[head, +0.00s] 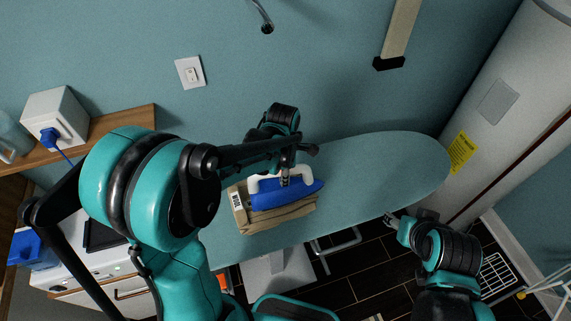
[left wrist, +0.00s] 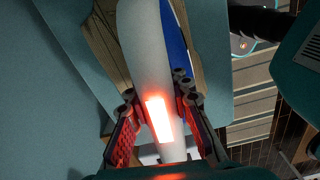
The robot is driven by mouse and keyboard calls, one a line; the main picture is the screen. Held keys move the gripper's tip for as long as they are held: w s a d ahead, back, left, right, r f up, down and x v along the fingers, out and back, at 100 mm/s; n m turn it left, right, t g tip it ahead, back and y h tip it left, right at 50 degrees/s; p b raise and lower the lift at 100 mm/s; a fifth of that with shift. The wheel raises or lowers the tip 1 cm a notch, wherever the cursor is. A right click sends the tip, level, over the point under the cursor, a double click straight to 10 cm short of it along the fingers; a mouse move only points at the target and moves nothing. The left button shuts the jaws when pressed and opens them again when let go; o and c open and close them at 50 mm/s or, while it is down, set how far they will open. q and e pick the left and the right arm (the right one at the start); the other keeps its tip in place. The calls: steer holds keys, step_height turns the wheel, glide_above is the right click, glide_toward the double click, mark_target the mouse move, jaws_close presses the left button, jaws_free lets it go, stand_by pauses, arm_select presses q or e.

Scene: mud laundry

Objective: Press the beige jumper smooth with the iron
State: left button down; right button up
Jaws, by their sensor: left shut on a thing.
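The iron (head: 292,193) has a blue body and a white handle, and it stands on the beige jumper (head: 275,219). The jumper lies folded on the ironing board, with a pale label at its left end. My left gripper (head: 286,178) is shut on the iron's handle. In the left wrist view, the fingers (left wrist: 165,115) close around the white handle (left wrist: 148,50), with the jumper (left wrist: 100,35) beneath. The iron hides part of the jumper. My right gripper (head: 396,222) is by the board's front edge, apart from the iron; its jaws are too small to judge.
The teal ironing board (head: 395,165) is bare to the right of the jumper. A wooden shelf (head: 120,122) with a white box (head: 60,115) is at the left. A white appliance (head: 495,100) stands at the right. A wire rack (head: 495,275) is at lower right.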

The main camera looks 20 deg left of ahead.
mark_target(283, 189)
arm_select(q)
steer(key=shift+s+r+n+p, duration=0.2)
steer(key=shift+s+n+p, duration=0.1)
steer(key=shift+s+n, duration=0.3)
steer(key=shift+s+f, duration=0.1)
steer(key=shift+s, duration=0.05)
steer(key=shift+f+b, duration=1.7)
steer(key=shift+f, duration=0.65)
steer(key=shift+f+b, duration=0.5)
steer(key=shift+s+d+f, duration=0.1)
steer(key=shift+s+f, duration=0.05)
stand_by(1.3)
stand_by(0.6)
steer(key=shift+r+p, duration=2.1)
steer(key=shift+r, duration=1.05)
steer(key=shift+w, duration=0.2)
